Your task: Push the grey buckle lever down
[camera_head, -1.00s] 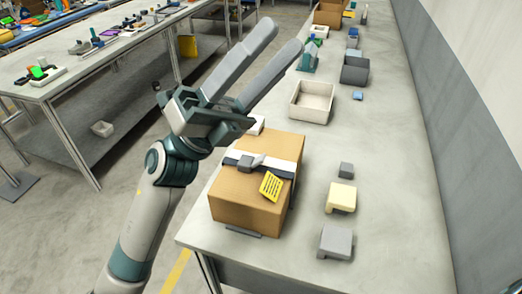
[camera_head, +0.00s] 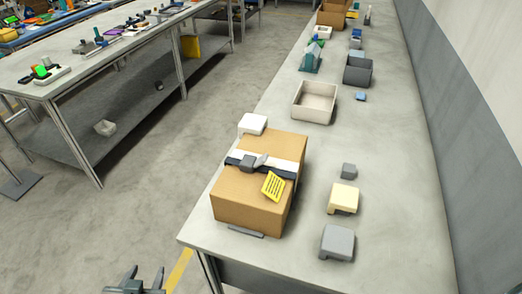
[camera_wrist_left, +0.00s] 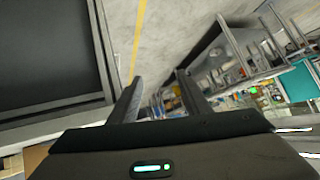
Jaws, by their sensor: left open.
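A brown cardboard box (camera_head: 243,197) stands on the right-hand workbench. A white and black strap (camera_head: 284,166) runs across its top. The grey buckle (camera_head: 249,163) sits on this strap, with its grey lever lying along the top. The lever's exact angle is too small to tell. A yellow label (camera_head: 272,186) hangs over the box's upper edge. My left gripper (camera_head: 146,276) is low at the bottom edge of the head view, away from the box and clear of the bench. It is open and empty; its two fingers stand apart in the left wrist view (camera_wrist_left: 160,92).
Right of the box are a small grey block (camera_head: 348,170), a cream block (camera_head: 343,197) and a grey block (camera_head: 337,242). A white block (camera_head: 253,123) and a beige tray (camera_head: 314,101) stand behind it.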

